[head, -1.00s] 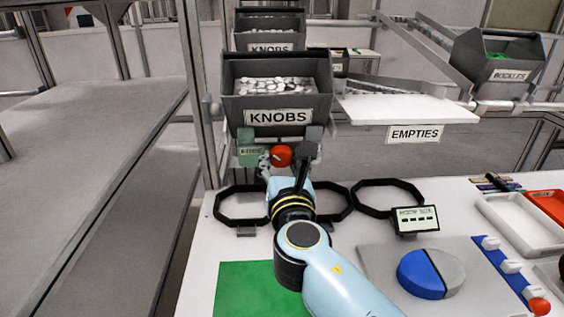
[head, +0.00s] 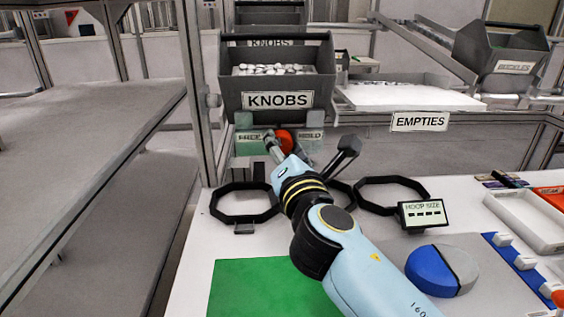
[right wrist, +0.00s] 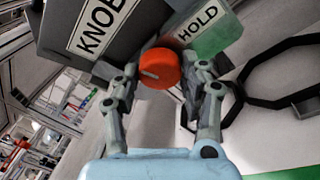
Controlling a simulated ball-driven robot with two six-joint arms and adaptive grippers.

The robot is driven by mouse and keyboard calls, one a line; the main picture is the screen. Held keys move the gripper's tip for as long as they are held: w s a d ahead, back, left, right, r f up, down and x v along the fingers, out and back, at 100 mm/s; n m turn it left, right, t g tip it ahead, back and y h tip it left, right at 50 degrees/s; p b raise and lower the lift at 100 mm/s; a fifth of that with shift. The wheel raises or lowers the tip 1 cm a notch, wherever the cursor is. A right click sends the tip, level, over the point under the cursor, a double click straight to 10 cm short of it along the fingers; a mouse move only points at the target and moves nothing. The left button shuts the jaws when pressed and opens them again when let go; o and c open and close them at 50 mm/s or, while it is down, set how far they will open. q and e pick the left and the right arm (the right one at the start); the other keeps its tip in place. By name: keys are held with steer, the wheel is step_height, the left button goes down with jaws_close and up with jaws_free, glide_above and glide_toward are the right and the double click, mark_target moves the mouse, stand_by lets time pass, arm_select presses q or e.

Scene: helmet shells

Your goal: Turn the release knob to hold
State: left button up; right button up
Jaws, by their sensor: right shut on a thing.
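The red release knob (head: 285,140) sits on a panel below the grey bin, between a FREE label (head: 250,137) on the left and a HOLD label (head: 311,137) on the right. My right gripper (head: 278,146) reaches it from below, tilted to the left, and is shut on it. In the right wrist view the knob (right wrist: 160,68) lies between the two fingers (right wrist: 162,80); a short white mark shows on the left of its face. The HOLD label (right wrist: 197,24) is upper right there. The FREE label is partly covered in the head view. My left gripper is not in view.
The KNOBS bin (head: 275,82) stands right above the panel. Black octagonal hoops (head: 213,205) lie on the white table around my arm, beside a HOOP SIZE display (head: 422,214). A green mat (head: 245,285) and a blue-grey disc (head: 440,270) are nearer.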

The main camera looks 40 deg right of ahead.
steer(key=shift+d+f+m+t+b, duration=0.1)
steer(key=shift+m+t+b, duration=0.25)
steer(key=shift+m+b, duration=1.6)
steer(key=shift+a+f+m+t+b, duration=0.15)
steer(key=shift+m+t+b, duration=0.25)
steer(key=shift+m+b, duration=1.5)
steer(key=shift+d+f+m+t+b, duration=0.15)
steer(key=shift+m+t+b, duration=0.2)
steer(key=shift+m+b, duration=1.55)
steer(key=shift+n+b, duration=0.65)
steer(key=o, duration=1.2)
steer(key=shift+r, duration=0.1)
steer(key=shift+r, duration=0.1)
